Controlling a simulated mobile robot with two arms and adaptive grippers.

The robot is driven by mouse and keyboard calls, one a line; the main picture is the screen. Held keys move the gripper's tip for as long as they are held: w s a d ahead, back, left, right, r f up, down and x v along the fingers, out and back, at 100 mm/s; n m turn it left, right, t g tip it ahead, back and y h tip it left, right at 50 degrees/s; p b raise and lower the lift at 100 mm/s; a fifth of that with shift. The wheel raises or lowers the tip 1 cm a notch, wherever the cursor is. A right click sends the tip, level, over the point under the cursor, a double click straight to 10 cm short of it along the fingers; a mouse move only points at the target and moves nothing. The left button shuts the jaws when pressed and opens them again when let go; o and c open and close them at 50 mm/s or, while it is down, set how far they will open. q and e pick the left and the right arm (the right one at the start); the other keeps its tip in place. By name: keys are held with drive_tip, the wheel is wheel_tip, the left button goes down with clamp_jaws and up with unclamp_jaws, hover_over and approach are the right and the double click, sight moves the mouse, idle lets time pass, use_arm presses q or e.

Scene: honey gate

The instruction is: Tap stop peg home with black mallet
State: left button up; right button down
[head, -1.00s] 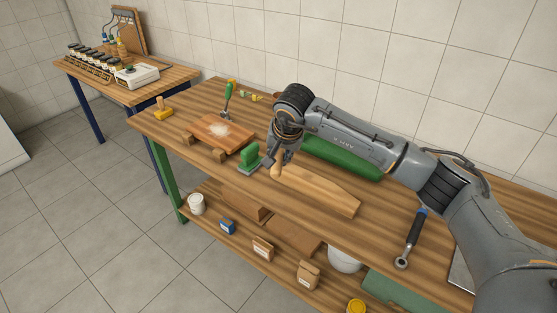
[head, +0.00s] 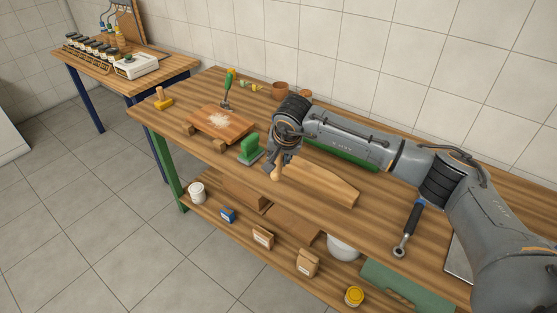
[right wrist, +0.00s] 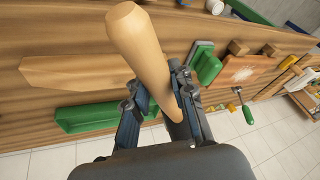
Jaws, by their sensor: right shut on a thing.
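My right gripper (head: 281,160) is shut on a pale wooden handle (head: 277,173) over the bench, near the left end of a long pale wooden piece (head: 322,184). The handle (right wrist: 140,42) also shows large in the right wrist view, running between the fingers (right wrist: 158,95). A dark rounded part (right wrist: 178,122) shows at its lower end, partly hidden by the gripper; I cannot tell for sure that it is the black mallet's head. I cannot make out the stop peg for certain. My left gripper is not in view.
Left of the gripper are a green-handled block (head: 250,149) and a board with white powder (head: 232,127). A ratchet (head: 408,230) lies at right. A shelf below holds tubs and packets.

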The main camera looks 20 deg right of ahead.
wheel_tip(320, 180, up, 6)
drive_tip(key=shift+r+p, duration=0.25)
drive_tip(key=shift+p, duration=1)
